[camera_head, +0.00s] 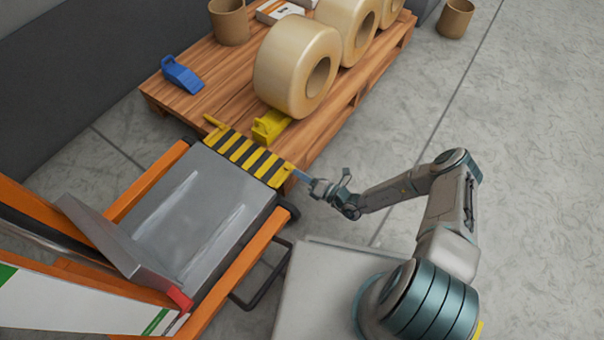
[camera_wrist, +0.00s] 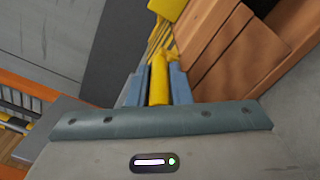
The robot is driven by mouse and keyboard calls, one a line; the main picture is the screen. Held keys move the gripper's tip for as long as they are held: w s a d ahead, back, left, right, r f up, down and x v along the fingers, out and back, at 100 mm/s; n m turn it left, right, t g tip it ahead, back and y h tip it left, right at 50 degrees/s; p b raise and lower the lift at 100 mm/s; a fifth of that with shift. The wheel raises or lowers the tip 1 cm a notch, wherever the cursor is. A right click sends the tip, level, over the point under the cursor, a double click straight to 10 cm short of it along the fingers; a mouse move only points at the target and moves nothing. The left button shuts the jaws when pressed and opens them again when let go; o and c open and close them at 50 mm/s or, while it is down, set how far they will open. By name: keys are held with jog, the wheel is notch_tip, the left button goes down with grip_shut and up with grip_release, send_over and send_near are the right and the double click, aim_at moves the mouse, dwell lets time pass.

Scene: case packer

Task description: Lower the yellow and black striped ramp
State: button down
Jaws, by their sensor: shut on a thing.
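The yellow and black striped ramp (camera_head: 247,158) is at the far edge of the grey platform (camera_head: 205,215), beside the wooden pallet. It looks close to the pallet edge; I cannot tell whether it touches. A yellow bar end sticks out at its left corner. My gripper (camera_head: 299,175) is at the ramp's right end. In the wrist view my gripper (camera_wrist: 158,72) is shut on a yellow bar (camera_wrist: 159,84) of the ramp, between its two blue-grey fingers. The fingers hide the bar's right end in the head view.
The wooden pallet (camera_head: 208,98) carries large cream rolls (camera_head: 285,65), a yellow wedge (camera_head: 271,126), a blue wedge (camera_head: 182,75) and a brown tub (camera_head: 229,22). The platform has an orange frame (camera_head: 236,257). Open floor (camera_head: 500,150) lies to the right.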

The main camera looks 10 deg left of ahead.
jog(key=shift+f, duration=0.15)
jog(key=c, duration=1.3)
grip_release()
jog(key=shift+s+a, duration=0.1)
jog(key=shift+d, duration=0.5)
jog(key=p+v, duration=0.4)
jog(key=v, duration=0.9)
jog(key=shift+s+a, duration=0.1)
